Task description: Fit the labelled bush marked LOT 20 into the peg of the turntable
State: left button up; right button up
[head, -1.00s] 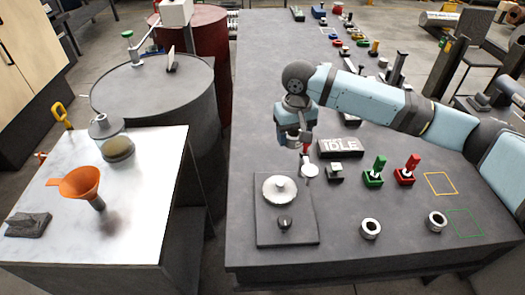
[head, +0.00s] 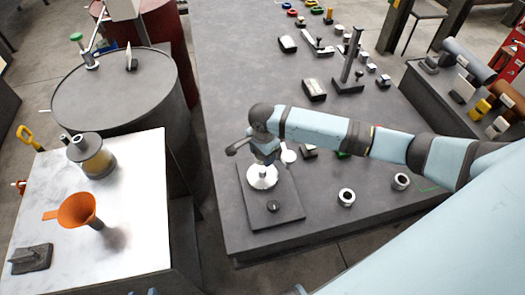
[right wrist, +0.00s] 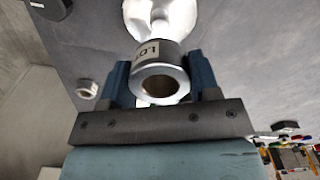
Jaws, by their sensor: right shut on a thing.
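My right gripper (head: 264,158) is over the white turntable (head: 263,180) on its dark base plate. In the right wrist view its fingers (right wrist: 160,82) are shut on a grey metal bush (right wrist: 158,55). The bush's open end faces the camera, and its label shows only "LO"; the rest is out of sight. The white turntable (right wrist: 176,18) lies just beyond the bush. My left gripper is not in view.
Two other metal bushes stand on the table, one nearer (head: 346,198) and one further right (head: 401,181). A dark knob (head: 273,207) sits on the base plate in front of the turntable. A side table with an orange funnel (head: 77,210) stands at the left.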

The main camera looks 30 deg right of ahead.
aim_at(262, 170)
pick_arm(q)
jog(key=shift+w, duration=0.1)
pick_arm(e)
jog(key=shift+r+p, duration=0.2)
jog(key=shift+p, duration=0.55)
jog(key=shift+f, duration=0.1)
notch_tip(262, 170, down, 4)
jog(key=shift+r+b, duration=0.1)
jog(key=shift+b, duration=0.35)
jog(key=shift+f, duration=1.05)
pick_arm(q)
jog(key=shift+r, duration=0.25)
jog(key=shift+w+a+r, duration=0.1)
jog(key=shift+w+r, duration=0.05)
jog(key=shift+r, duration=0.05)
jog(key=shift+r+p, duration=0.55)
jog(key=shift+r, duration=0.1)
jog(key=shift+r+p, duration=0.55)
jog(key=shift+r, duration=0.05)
